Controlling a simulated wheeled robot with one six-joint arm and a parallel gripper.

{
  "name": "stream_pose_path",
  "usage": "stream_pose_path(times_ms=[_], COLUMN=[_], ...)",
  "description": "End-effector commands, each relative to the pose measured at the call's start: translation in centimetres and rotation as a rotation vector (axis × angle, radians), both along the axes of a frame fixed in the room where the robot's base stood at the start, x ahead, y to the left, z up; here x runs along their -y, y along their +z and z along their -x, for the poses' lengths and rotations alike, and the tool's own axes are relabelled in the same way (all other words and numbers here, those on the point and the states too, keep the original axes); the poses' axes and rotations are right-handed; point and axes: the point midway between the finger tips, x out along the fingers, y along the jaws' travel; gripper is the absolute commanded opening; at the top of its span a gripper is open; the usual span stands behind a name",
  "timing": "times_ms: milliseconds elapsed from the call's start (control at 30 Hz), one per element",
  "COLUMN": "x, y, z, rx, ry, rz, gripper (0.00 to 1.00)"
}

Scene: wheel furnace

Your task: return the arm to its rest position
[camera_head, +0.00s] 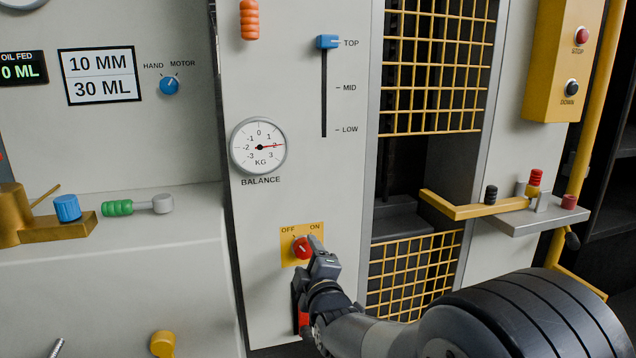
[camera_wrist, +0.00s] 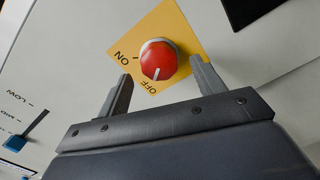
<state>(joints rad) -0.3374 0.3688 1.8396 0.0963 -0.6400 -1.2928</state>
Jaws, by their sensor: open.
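My gripper (camera_head: 320,256) is in front of the yellow switch plate (camera_head: 288,257) on the white panel, with my arm coming in from the lower right. In the wrist view my gripper (camera_wrist: 163,82) is open, its two fingers apart and nothing between them. The red knob (camera_head: 302,248) is just beyond the fingertips; it also shows in the wrist view (camera_wrist: 158,56), where its white mark points roughly toward OFF. I cannot tell whether a finger touches the knob.
Yellow mesh guards (camera_head: 436,70) and a yellow bar (camera_head: 470,210) with a small shelf stand to the right. A blue-handled slider (camera_head: 327,42) is at TOP. The balance dial (camera_head: 258,146) is above the plate. A grey ledge (camera_head: 130,235) juts out at left.

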Motion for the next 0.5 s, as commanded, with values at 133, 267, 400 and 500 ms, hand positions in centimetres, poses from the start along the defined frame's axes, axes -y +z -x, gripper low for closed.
stream_pose_path(times_ms=[133, 267, 400, 500], x=[0.7, 1.3, 2.0, 2.0], y=[0.2, 0.2, 0.2, -0.1], z=[2.6, 4.8, 7.2, 7.1], rx=[0.000, 0.000, 0.000, 0.000], ry=[0.001, 0.001, 0.001, 0.000], rz=[0.000, 0.000, 0.000, 0.000], gripper=[0.65, 0.65, 0.65, 0.65])
